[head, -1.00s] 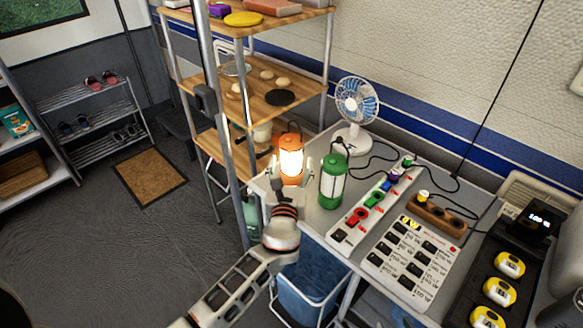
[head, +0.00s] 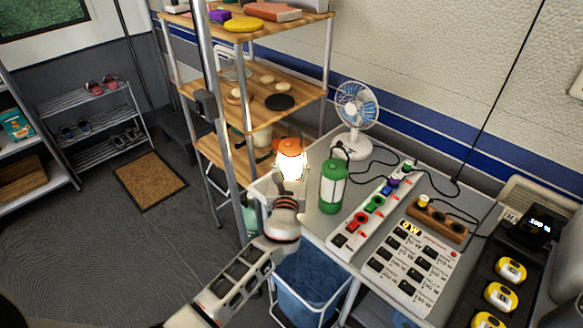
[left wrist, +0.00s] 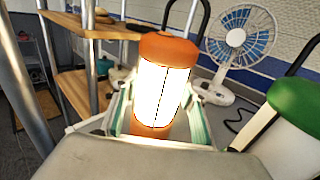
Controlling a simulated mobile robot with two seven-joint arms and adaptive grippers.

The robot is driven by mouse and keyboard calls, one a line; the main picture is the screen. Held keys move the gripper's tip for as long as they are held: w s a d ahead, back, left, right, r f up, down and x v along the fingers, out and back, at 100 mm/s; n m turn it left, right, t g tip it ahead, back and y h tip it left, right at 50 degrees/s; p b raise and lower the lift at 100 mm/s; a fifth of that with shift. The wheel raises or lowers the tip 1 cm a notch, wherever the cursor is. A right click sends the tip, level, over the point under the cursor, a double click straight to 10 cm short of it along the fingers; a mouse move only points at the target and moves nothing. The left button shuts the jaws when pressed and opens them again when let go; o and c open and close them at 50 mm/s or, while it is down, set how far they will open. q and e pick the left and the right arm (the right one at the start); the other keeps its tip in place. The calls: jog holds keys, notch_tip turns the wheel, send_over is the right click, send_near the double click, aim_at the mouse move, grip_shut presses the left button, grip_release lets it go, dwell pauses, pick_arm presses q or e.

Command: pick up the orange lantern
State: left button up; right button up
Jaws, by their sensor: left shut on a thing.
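The orange lantern (head: 290,147) is lit and stands at the left end of the grey table, beside the green lantern (head: 332,187). My left gripper (head: 290,180) is shut on the orange lantern. In the left wrist view the orange lantern (left wrist: 168,50) sits between the two fingers (left wrist: 155,115), with its orange cap above them and its glowing body between. The lantern's lower part is mostly hidden by my gripper. Whether its base touches the table is hard to tell. The green lantern (left wrist: 292,110) also shows at the right of the left wrist view.
A white fan (head: 356,110) stands behind the lanterns. A power strip (head: 365,212) and a switch panel (head: 410,262) lie to the right with loose cables. A wooden shelf rack (head: 275,95) stands close on the left. A blue bin (head: 308,280) is below the table's front edge.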

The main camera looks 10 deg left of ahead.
aim_at(291, 143)
pick_arm(q)
jog(key=shift+r, duration=0.2)
notch_tip(291, 143, up, 9)
jog(key=p, duration=0.3)
jog(key=shift+f, duration=0.1)
notch_tip(291, 143, up, 6)
jog(key=shift+r+p, duration=0.1)
jog(key=shift+p, duration=0.35)
notch_tip(291, 143, up, 5)
jog(key=shift+f, duration=0.1)
pick_arm(e)
jog(key=shift+s+d+r+h, duration=0.4)
jog(key=shift+s+d+r, duration=0.2)
jog(key=shift+d, duration=0.2)
jog(key=shift+w+d, duration=0.1)
jog(key=shift+d, duration=0.2)
